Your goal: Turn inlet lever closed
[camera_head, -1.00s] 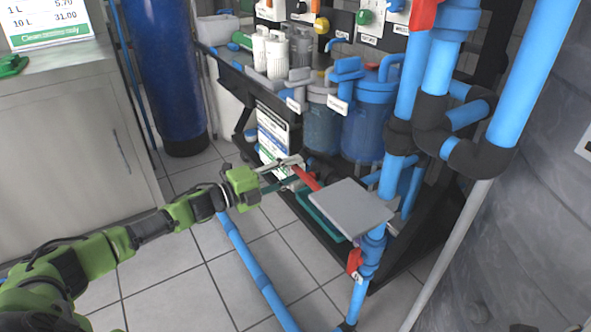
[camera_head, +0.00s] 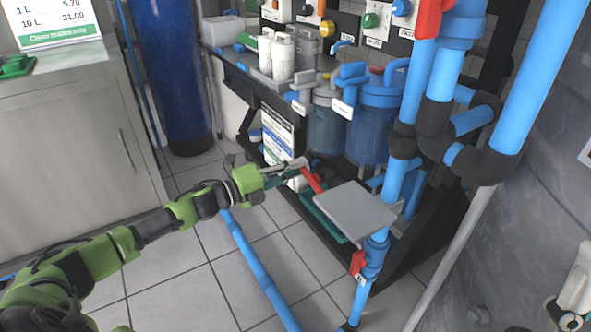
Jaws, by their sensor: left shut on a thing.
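My left gripper (camera_head: 290,170) is at the middle of the head view, with its green wrist to the left. Its fingers are shut on the end of a red lever (camera_head: 312,180), which slants down to the right from the fingertips. The lever's pivot end is partly hidden behind a grey plate (camera_head: 354,209). A second red handle (camera_head: 357,263) sits on the vertical blue pipe below that plate.
Blue pipes (camera_head: 393,200) with black fittings stand right of the lever. Filter housings (camera_head: 368,130) and a black rack (camera_head: 425,225) stand behind it. A teal tray (camera_head: 322,217) lies under the grey plate. A blue pipe (camera_head: 250,262) runs along the tiled floor.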

